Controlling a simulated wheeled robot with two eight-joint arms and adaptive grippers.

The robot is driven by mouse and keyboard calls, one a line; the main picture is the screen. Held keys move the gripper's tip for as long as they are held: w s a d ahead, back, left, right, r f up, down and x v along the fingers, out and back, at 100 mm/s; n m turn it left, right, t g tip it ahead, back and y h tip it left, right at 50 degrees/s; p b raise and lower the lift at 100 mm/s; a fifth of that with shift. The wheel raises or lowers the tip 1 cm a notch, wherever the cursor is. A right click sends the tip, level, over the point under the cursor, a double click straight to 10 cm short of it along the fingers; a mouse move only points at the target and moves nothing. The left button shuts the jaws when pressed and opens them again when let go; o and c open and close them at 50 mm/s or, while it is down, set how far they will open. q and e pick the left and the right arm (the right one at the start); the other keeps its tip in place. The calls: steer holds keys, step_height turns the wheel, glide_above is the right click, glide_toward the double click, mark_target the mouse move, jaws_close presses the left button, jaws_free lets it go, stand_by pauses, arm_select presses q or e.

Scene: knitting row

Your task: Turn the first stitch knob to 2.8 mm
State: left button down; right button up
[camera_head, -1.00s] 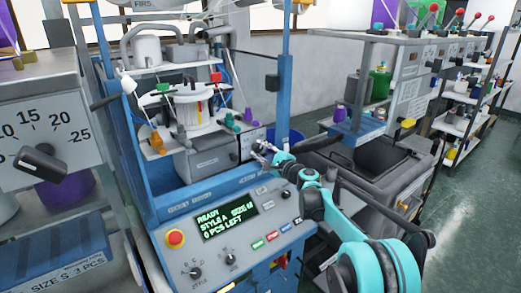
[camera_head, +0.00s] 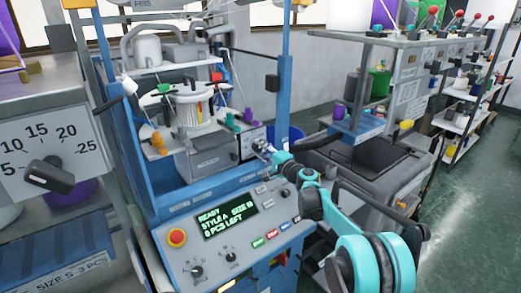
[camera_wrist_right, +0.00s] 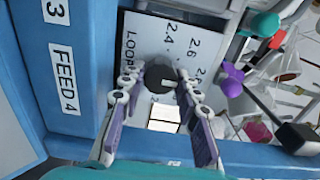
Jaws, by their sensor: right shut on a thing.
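The stitch knob (camera_wrist_right: 158,75) is a small dark round knob on a pale dial plate (camera_wrist_right: 143,40) in the right wrist view. A small pale mark shows on the knob's lower right, but the exact setting cannot be read. My right gripper (camera_wrist_right: 160,82) has one finger on each side of the knob and is shut on it. In the head view the right gripper (camera_head: 262,148) is at the plate's lower right and hides the knob. My left gripper is not in view.
A blue machine with a control panel (camera_head: 225,250) stands in front, its display (camera_head: 227,221) lit green with "READY". A red stop button (camera_head: 177,238) sits on the panel. A large dial (camera_head: 48,172) is at left.

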stand_by(0.3)
steer(key=o, duration=1.2)
steer(key=shift+c, duration=0.2)
steer(key=v, duration=1.2)
